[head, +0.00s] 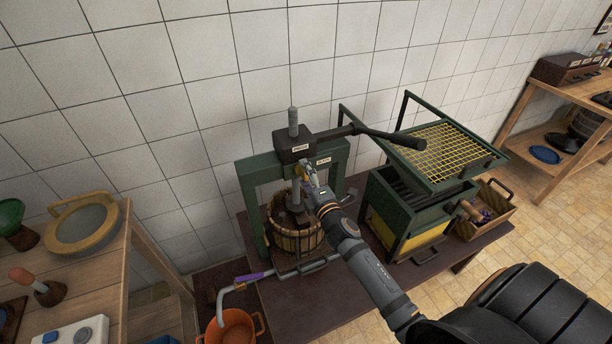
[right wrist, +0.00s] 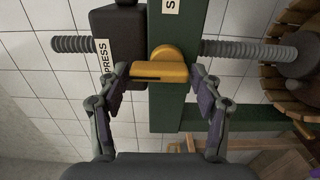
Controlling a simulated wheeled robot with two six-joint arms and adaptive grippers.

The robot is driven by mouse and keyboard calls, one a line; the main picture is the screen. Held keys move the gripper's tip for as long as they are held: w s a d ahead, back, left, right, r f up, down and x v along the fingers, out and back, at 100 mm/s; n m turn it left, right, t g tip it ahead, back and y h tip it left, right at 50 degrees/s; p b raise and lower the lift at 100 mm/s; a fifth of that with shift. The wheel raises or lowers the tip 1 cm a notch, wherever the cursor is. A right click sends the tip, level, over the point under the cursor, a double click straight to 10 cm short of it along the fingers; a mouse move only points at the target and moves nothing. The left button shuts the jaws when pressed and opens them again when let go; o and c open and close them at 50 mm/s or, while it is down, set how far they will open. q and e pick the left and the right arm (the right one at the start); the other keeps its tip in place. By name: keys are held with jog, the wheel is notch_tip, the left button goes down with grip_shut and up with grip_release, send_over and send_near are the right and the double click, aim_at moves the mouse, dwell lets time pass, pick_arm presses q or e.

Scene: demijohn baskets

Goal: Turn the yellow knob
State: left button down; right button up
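The yellow knob (right wrist: 165,68) sits on the green frame of the press (right wrist: 176,108), with its bar-shaped grip lying crosswise in the right wrist view. In the head view a small part of the knob (head: 302,174) shows on the press, partly hidden by my gripper. My right gripper (right wrist: 162,76) is open, with one finger on each side of the knob's bar. A small gap shows between each fingertip and the bar. The right gripper also shows in the head view (head: 309,182) in front of the press. My left gripper is not in view.
A threaded spindle (right wrist: 246,50) runs through the press above a wooden slatted basket (head: 294,236). A black lever (head: 385,138) reaches right from the press head. A green crusher with a yellow grid (head: 440,155) stands to the right. An orange bucket (head: 232,328) stands below left.

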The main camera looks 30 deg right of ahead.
jog(key=shift+o, duration=0.9)
jog(key=shift+s, duration=0.1)
jog(key=s, duration=1.1)
jog(key=shift+s+a, duration=0.35)
jog(key=shift+s, duration=0.05)
jog(key=s+d+f+m+g+h, duration=0.1)
jog(key=s+d+f+m+g, duration=0.2)
jog(key=f, duration=0.9)
jog(key=s+d+f+m+g, duration=0.1)
jog(key=s+f+m+g, duration=0.25)
jog(key=f, duration=0.85)
jog(key=s+d+f+m+g+h, duration=0.1)
jog(key=s+d+f+m+g, duration=0.2)
jog(key=f, duration=0.9)
jog(key=s+a+f+m+g, duration=0.2)
jog(key=s+f, duration=0.4)
jog(key=s, duration=0.3)
jog(key=s+a+f+m+g+y+b, duration=0.1)
jog(key=s+a+f+m+g, duration=0.1)
jog(key=s+f, duration=0.4)
jog(key=s+a+f+m+g+y, duration=0.1)
jog(key=s+a+f+m+g, duration=0.1)
jog(key=s+f, duration=0.4)
jog(key=s+m+g, duration=0.1)
jog(key=s+m, duration=0.1)
jog(key=s, duration=0.3)
jog(key=shift+s, duration=0.35)
